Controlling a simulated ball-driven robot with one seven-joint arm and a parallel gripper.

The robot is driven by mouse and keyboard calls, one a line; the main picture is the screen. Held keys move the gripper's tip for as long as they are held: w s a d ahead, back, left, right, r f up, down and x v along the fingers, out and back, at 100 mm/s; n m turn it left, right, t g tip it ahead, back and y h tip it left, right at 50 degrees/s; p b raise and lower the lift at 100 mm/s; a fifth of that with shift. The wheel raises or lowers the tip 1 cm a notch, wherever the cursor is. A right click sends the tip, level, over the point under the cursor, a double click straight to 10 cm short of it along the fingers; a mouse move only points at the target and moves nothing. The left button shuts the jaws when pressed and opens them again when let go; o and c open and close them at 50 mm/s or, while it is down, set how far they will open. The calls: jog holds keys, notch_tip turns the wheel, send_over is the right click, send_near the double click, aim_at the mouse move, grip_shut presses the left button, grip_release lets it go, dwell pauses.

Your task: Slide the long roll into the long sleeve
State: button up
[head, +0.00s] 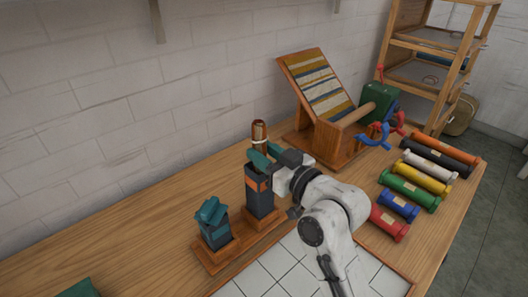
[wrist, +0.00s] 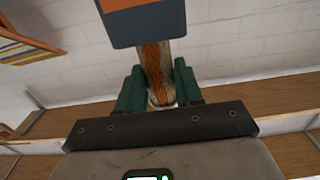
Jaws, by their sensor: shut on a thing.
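The long roll (head: 259,133) is brown and reddish with a pale band, and stands upright in the head view. My gripper (head: 265,158) is shut on it, and its upper part sticks up above the fingers. The long sleeve (head: 260,198), dark grey with an orange band, stands upright directly below my gripper. In the wrist view the roll (wrist: 157,65) runs between my green fingers (wrist: 160,92) towards the sleeve (wrist: 145,28), which covers its far end. I cannot tell whether that end is inside the sleeve's mouth.
A shorter dark sleeve (head: 216,236) with a teal top stands to the left on the wooden base (head: 238,247). A wooden loom-like frame (head: 318,92) stands behind, right. Several coloured rolls (head: 410,193) lie at the right. The table's left part (head: 120,238) is mostly clear.

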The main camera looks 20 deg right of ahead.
jog(key=shift+s+f+b, duration=0.1)
jog(key=shift+f+b, duration=1.65)
jog(key=shift+f, duration=0.85)
jog(key=o, duration=1.1)
jog(key=v, duration=0.3)
jog(key=r+b+v, duration=0.1)
jog(key=v, duration=0.7)
jog(key=shift+r+b, duration=0.35)
jog(key=shift+b, duration=0.05)
jog(key=shift+r, duration=0.1)
